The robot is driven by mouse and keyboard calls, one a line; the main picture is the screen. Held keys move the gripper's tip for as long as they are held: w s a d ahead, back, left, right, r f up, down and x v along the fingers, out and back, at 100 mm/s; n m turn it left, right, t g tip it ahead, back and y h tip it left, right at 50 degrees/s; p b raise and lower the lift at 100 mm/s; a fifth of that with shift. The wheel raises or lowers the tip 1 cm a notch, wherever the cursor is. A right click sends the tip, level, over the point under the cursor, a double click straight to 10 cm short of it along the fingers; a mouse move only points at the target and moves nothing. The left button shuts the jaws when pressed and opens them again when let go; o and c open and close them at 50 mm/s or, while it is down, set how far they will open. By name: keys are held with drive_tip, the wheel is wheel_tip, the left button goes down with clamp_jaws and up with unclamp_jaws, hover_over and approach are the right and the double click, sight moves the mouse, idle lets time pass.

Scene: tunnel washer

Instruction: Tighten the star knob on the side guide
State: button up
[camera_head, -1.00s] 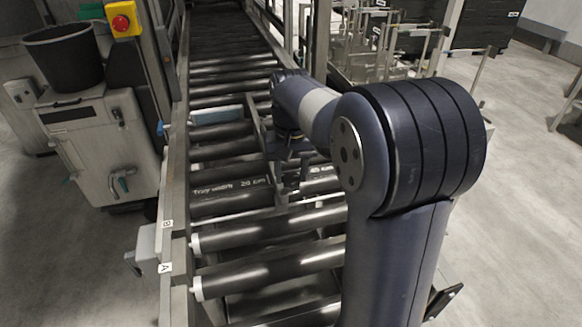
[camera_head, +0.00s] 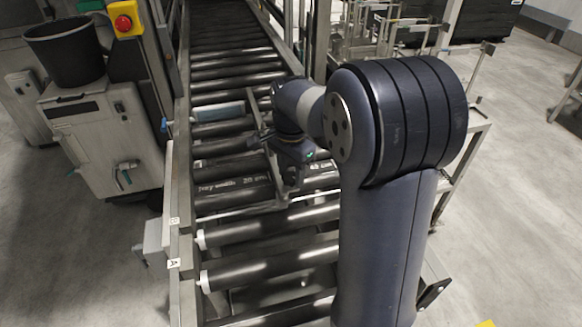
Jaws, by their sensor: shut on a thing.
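The side guide (camera_head: 259,128) is a narrow metal rail standing over the rollers of the conveyor, near the middle of the view. My arm reaches over the conveyor from the right. My gripper (camera_head: 289,183) points down at the near end of the side guide. It is small and dark here, and its jaws are shut on the star knob. The knob itself is hidden by the jaws and wrist, so its angle cannot be seen. A small green light shows on my wrist.
Bare rollers (camera_head: 265,263) lie in front of my gripper, inside the left frame rail (camera_head: 180,205) with its A and B labels. A grey cabinet with a black bin (camera_head: 66,52) and a yellow box with a red button (camera_head: 125,18) stand left. Open floor lies right.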

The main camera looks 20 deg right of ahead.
sight(291, 176)
drive_tip(key=m+p, duration=0.1)
drive_tip(key=m, duration=0.4)
drive_tip(key=shift+r, duration=0.1)
drive_tip(key=shift+m, duration=0.4)
drive_tip(key=o, duration=1)
drive_tip(key=shift+c, duration=0.2)
wheel_tip(291, 176, up, 11)
drive_tip(key=shift+f, duration=0.2)
